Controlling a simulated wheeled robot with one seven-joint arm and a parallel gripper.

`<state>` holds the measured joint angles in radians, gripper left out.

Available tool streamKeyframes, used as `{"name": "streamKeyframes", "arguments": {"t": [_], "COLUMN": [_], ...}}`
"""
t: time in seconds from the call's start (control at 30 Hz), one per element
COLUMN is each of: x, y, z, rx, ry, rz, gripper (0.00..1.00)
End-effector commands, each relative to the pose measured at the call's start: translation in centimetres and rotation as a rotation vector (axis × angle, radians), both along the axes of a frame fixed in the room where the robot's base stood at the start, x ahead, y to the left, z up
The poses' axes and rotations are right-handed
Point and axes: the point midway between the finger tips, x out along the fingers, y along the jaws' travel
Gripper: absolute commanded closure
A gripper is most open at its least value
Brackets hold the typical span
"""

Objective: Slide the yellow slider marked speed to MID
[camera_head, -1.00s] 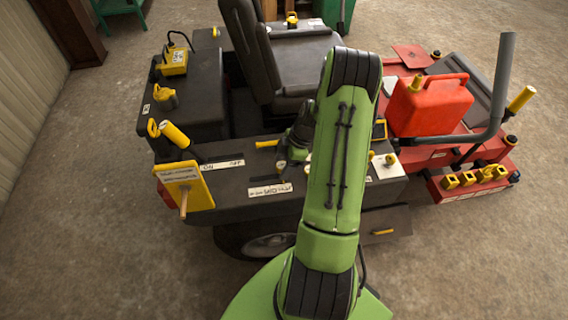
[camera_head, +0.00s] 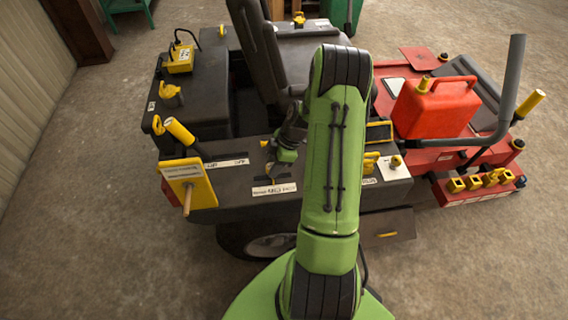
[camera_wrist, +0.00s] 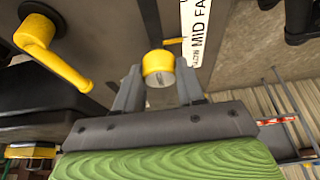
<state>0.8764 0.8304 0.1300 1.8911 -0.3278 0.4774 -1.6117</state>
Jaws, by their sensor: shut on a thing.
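The yellow slider's round knob (camera_wrist: 158,68) sits between the two grey fingers of my gripper (camera_wrist: 158,90) in the wrist view, and the fingers are shut on it. A thin yellow piece (camera_wrist: 173,41) beyond the knob reaches towards the white label (camera_wrist: 195,25), close to the word MID. The label's far end is cut off by the frame. In the head view my gripper (camera_head: 271,168) is low over the dark console (camera_head: 235,180), just behind the white label (camera_head: 274,189). The knob is mostly hidden there.
A yellow bent handle (camera_wrist: 40,40) stands left of my gripper in the wrist view. In the head view a yellow signboard (camera_head: 188,183) and an on/off label (camera_head: 226,163) lie to the left. Yellow controls (camera_head: 371,160) and a red can (camera_head: 435,106) stand to the right.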

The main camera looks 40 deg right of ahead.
Motion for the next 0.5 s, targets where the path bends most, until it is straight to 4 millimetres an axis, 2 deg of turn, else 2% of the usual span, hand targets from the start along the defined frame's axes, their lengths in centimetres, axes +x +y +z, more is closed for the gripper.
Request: {"name": "streamKeyframes", "arguments": {"t": [0.23, 0.27, 0.4, 0.43, 0.5], "x": [0.06, 0.06, 0.05, 0.04, 0.04], "y": [0.05, 0.05, 0.03, 0.04, 0.04], "z": [0.01, 0.01, 0.0, 0.0, 0.0], "rx": [-0.001, -0.001, -0.001, -0.001, -0.001], "ry": [-0.001, -0.001, -0.001, -0.001, -0.001], "rz": [0.001, 0.001, 0.001, 0.001, 0.001], "gripper": [1.0, 0.6, 0.38, 0.35, 0.35]}}
